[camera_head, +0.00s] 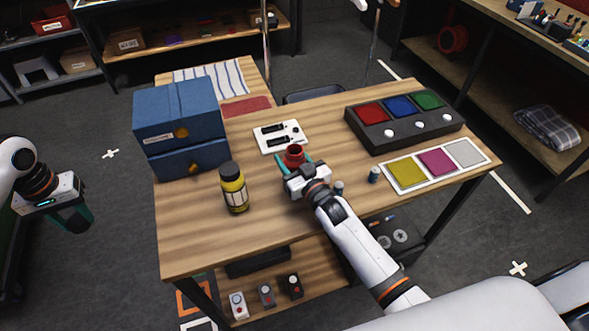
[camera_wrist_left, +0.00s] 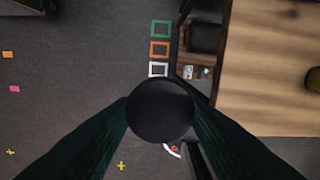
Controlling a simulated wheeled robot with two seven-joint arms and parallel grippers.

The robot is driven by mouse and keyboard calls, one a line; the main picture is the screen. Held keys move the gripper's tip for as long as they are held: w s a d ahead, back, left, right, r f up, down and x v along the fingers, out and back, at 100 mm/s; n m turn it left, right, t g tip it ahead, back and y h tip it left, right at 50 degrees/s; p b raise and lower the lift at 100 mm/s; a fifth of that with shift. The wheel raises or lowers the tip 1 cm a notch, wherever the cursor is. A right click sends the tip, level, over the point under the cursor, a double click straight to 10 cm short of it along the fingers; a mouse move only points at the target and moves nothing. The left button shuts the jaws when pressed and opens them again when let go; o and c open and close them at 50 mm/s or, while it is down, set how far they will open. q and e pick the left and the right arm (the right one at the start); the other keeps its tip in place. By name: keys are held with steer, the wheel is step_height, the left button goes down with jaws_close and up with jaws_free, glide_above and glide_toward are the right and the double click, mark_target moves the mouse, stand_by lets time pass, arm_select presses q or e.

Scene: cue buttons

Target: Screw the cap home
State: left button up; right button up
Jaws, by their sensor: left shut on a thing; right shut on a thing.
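My left gripper (camera_head: 78,217) is off the table at the far left, above the floor. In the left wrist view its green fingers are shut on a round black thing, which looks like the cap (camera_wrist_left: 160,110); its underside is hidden. My right gripper (camera_head: 295,166) is over the middle of the table, shut on a red jar (camera_head: 294,154). The red jar looks upright, with a dark opening on top and no cap on it. A yellow bottle (camera_head: 235,192) with a black lid stands upright on the table, left of my right gripper.
Blue drawers (camera_head: 180,115) stand at the table's back left. A white plate with black parts (camera_head: 281,137) lies behind the red jar. A dark button box (camera_head: 400,125) and a colour-square panel (camera_head: 438,166) are at right. The table's front left (camera_head: 195,245) is clear.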

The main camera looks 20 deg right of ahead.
steer(key=shift+r, duration=0.15)
arm_select(q)
steer(key=shift+f+b, duration=0.6)
arm_select(e)
step_height(320, 180, up, 10)
steer(key=shift+f, duration=0.1)
steer(key=o, duration=0.3)
steer(key=c, duration=0.6)
steer(key=shift+o, duration=0.2)
